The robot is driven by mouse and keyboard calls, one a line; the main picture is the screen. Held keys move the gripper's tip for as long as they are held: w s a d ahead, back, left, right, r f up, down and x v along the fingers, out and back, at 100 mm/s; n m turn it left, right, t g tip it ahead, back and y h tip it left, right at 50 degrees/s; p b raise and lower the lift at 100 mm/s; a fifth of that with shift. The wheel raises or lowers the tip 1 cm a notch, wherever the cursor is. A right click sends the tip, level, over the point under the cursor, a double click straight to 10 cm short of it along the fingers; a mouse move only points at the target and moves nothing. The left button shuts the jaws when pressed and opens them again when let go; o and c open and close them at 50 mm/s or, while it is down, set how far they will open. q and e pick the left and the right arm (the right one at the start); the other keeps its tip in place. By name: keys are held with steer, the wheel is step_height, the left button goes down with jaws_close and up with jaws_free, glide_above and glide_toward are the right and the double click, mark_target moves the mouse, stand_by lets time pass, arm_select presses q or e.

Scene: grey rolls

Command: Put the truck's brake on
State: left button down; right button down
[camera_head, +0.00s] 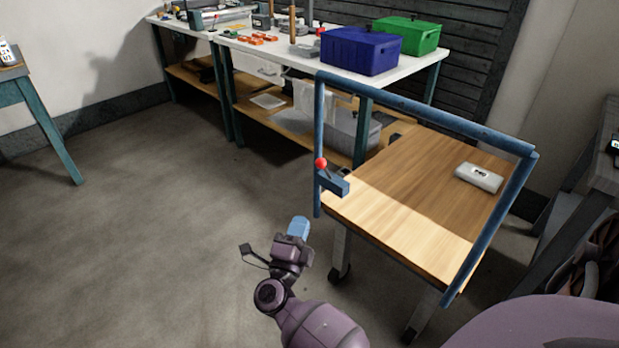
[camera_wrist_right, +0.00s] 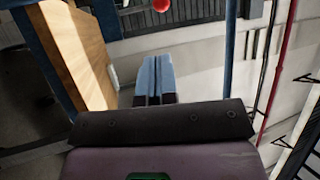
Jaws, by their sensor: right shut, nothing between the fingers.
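The truck (camera_head: 400,205) is a cart with a wooden deck, a blue tubular frame and castors, standing right of centre in the head view. A lever with a red ball knob (camera_head: 321,162) rises from a blue bracket (camera_head: 333,184) at the deck's left corner by the frame post. The red knob (camera_wrist_right: 161,5) also shows at the top edge of the wrist view. My right gripper (camera_head: 299,226) is shut and empty, with blue fingers (camera_wrist_right: 155,78), below and left of the knob and apart from it. My left gripper is not in view.
Behind stands a workbench (camera_head: 290,60) with a blue crate (camera_head: 360,52), a green crate (camera_head: 408,36) and small parts. A dark shelf (camera_head: 590,200) stands at the right. The floor left of the truck is clear.

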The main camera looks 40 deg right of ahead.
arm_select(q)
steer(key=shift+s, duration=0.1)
arm_select(e)
steer(key=shift+d, duration=0.1)
steer(key=b, duration=0.1)
glide_toward(325, 170)
steer(key=w+d+r, duration=0.3)
steer(key=d+r, duration=0.1)
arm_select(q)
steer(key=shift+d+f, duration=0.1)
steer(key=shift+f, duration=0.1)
arm_select(e)
steer(key=shift+w+a+r, duration=0.1)
steer(key=shift+w+r, duration=0.05)
steer(key=shift+r, duration=0.1)
